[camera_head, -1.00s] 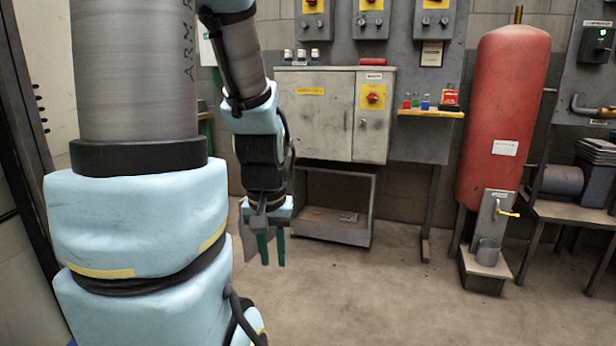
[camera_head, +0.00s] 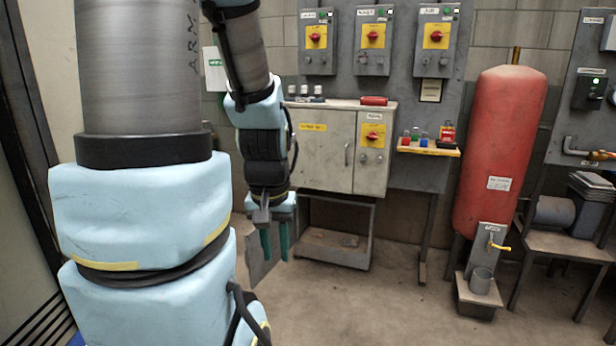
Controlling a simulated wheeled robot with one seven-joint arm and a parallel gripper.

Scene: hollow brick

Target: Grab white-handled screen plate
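I cannot make out a white-handled screen plate in this view. My gripper (camera_head: 275,242) hangs pointing down in front of the grey cabinet's left side, with two green fingers apart and a gap between them. A flat grey plate-like piece (camera_head: 257,264) shows just left of and behind the fingers. I cannot tell whether it is part of my gripper or a separate thing. My own large arm links hide the left part of the view.
A grey cabinet (camera_head: 325,150) on an open stand (camera_head: 315,252) is against the wall. A small shelf (camera_head: 428,151) holds coloured items. A red tank (camera_head: 497,150) stands right of it, with a low bench (camera_head: 565,246) at the far right. The middle floor (camera_head: 390,310) is clear.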

